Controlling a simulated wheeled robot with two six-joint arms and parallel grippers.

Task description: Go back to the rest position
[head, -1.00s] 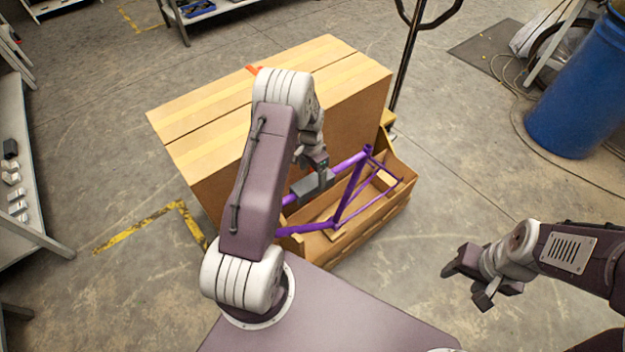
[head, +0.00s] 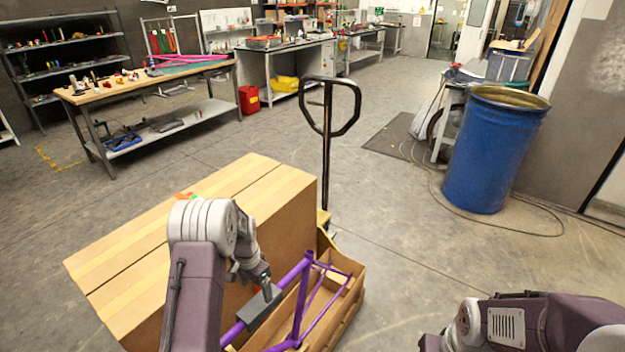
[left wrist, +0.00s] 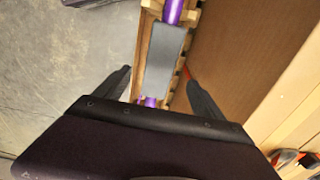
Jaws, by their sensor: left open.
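My left gripper (head: 264,284) is over the purple bicycle frame (head: 298,312), just above a grey sleeve (head: 262,311) around one of its tubes. In the left wrist view, its two fingers (left wrist: 157,70) stand apart on either side of the grey sleeve (left wrist: 167,50), with a visible gap, and hold nothing. The frame lies in an open wooden crate (head: 346,308). My right gripper (head: 430,342) shows only in part at the bottom edge of the head view, away from the crate; its fingers are mostly cut off.
A large cardboard box (head: 200,225) stands beside the crate, close to my left arm. A pallet jack handle (head: 327,150) rises behind it. A blue barrel (head: 490,150) stands to the right. The floor between crate and barrel is clear. A workbench (head: 150,85) is at the back left.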

